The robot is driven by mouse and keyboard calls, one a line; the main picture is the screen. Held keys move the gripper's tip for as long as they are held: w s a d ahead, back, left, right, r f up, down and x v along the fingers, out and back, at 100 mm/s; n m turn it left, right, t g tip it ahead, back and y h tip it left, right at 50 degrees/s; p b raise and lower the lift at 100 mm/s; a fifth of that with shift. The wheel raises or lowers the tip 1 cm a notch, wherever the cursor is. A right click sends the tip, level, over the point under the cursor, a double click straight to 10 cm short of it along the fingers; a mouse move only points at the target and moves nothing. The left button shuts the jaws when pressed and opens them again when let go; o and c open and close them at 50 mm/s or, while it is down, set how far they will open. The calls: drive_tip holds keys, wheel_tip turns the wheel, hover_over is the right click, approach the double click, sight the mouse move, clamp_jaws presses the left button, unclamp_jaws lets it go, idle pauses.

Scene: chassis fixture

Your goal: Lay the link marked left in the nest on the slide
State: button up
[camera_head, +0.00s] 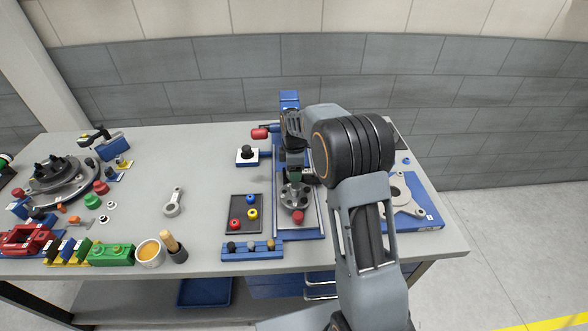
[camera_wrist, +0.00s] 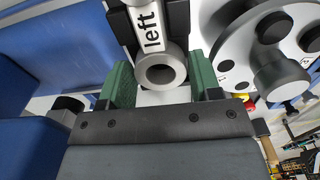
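The link marked left (camera_wrist: 153,40) shows in the wrist view, with its label facing the camera and its ring end (camera_wrist: 160,73) towards my gripper's body. My gripper (camera_wrist: 154,30) has green fingers with dark pads on both sides of the link and appears shut on it. In the head view my gripper (camera_head: 294,172) is low over the blue-framed slide (camera_head: 312,234), behind the round flanged part. The link is not distinct there. The nest is hidden by my gripper and arm, so I cannot tell whether the link touches it.
A round flanged part (camera_head: 295,196) with a red knob stands close in front of my gripper. Another grey link (camera_head: 173,203) lies on the table at left. A dark tray (camera_head: 244,213) with coloured rings and a blue rack (camera_head: 251,250) are nearby. The table's centre-left is fairly clear.

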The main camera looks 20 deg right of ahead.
drive_tip(key=shift+r, duration=0.15)
drive_tip(key=shift+r+p, duration=1.15)
drive_tip(key=shift+r, duration=0.25)
drive_tip(key=shift+o, duration=0.2)
drive_tip(key=o, duration=0.5)
wheel_tip(320, 180, up, 4)
drive_tip(key=p, duration=0.3)
drive_tip(key=shift+r, duration=0.25)
